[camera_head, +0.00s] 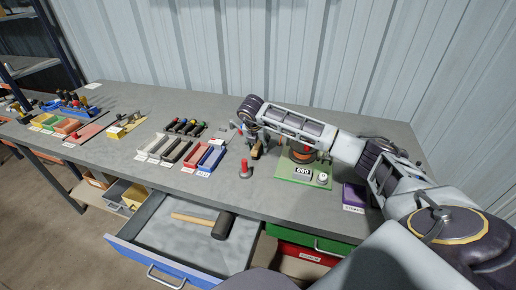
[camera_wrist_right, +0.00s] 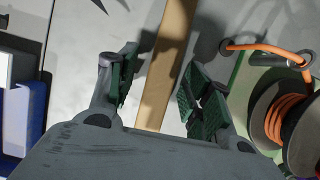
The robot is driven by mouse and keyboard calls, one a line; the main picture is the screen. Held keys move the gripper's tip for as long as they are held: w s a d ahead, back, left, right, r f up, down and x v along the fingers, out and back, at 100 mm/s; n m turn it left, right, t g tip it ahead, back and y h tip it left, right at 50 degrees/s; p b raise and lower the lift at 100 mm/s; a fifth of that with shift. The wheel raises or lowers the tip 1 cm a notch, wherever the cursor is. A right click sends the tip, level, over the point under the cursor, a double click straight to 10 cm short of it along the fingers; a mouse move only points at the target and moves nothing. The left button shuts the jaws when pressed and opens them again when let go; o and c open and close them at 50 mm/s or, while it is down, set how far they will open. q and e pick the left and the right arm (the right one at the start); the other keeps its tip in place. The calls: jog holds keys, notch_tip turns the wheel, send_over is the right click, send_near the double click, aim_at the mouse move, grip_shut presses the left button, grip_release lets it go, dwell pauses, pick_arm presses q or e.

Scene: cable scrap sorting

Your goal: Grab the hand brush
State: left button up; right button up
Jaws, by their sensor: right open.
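The wooden part of the hand brush (camera_wrist_right: 168,62) shows in the right wrist view as a long tan bar running up between my right gripper's fingers. Its lower end is hidden behind the gripper body, and no bristles show there. In the head view the brush (camera_head: 256,151) is small and partly covered by the gripper, on the bench. My right gripper (camera_wrist_right: 160,90) is open, with a green-padded finger on each side of the bar and gaps between. In the head view the right gripper (camera_head: 247,137) is over the brush. My left gripper is not in view.
An orange cable reel (camera_head: 301,153) stands right of the gripper by a green board (camera_head: 290,171). A red-topped button (camera_head: 245,170) is in front. Blue (camera_head: 211,158) and red trays are at left. An open drawer (camera_head: 160,240) holds a mallet (camera_head: 222,226). A corrugated wall stands behind.

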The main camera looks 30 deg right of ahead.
aim_at(258, 143)
jog(key=shift+f+b, duration=0.2)
jog(key=shift+b, duration=0.1)
dwell(0.8)
grip_shut()
dwell(0.4)
jog(key=shift+r, duration=0.1)
jog(key=shift+r+p, duration=0.35)
jog(key=shift+r, duration=0.05)
notch_tip(258, 143, up, 10)
jog(key=shift+f, duration=0.25)
dwell(0.5)
